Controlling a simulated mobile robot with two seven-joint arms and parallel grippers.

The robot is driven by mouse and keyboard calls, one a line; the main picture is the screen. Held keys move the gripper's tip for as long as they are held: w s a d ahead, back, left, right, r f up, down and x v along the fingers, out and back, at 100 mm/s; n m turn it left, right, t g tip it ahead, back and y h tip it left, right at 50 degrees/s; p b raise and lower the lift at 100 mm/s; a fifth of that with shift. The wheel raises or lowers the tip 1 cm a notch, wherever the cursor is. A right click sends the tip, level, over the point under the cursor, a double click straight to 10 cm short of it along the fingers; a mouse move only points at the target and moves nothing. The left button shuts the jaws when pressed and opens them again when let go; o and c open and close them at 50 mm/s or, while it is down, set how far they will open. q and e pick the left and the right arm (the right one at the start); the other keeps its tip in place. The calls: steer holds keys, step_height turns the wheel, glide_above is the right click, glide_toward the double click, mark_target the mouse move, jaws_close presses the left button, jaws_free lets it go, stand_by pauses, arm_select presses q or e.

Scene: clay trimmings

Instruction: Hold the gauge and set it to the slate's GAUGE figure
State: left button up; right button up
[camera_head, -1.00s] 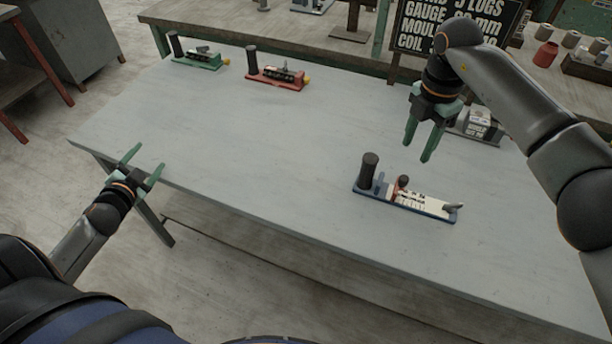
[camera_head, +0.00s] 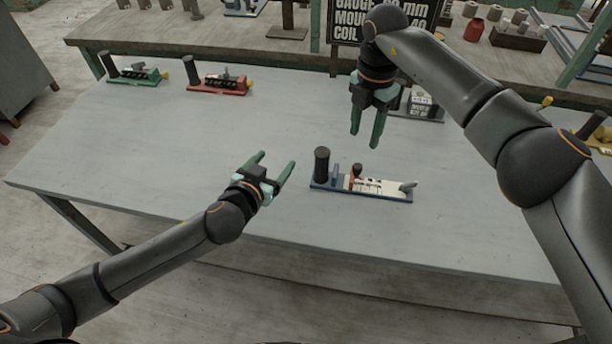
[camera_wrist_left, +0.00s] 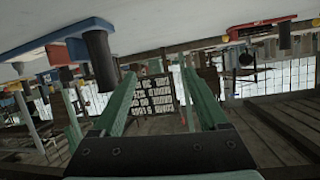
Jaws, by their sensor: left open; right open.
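The gauge (camera_head: 362,186) lies on the grey table, with a blue base, a white scale plate, a red-brown slider and an upright dark handle (camera_head: 321,165) at its left end. The handle also shows in the left wrist view (camera_wrist_left: 100,62). My left gripper (camera_head: 276,166) is open and empty, left of the handle and apart from it. My right gripper (camera_head: 368,138) is open and empty, above and behind the gauge, pointing down. The slate (camera_head: 345,22) stands at the back, partly hidden by my right arm; its GAUGE figure is partly covered, with "mm" readable.
A green device (camera_head: 133,72) and a red device (camera_head: 217,82) stand at the table's back left. A grey device (camera_head: 420,106) sits behind my right gripper, and a yellow one (camera_head: 602,138) is at the far right.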

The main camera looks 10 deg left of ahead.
arm_select(q)
steer(key=h, duration=0.1)
glide_toward(326, 155)
step_height(326, 155, down, 3)
steer(key=w+a, duration=0.2)
steer(key=shift+g, duration=0.3)
steer(key=x, duration=0.4)
steer(key=d+x, duration=0.1)
steer(key=x, duration=0.7)
steer(key=shift+d+r, duration=0.15)
steer(key=shift+r, duration=0.05)
steer(key=shift+s, duration=0.1)
jaws_close()
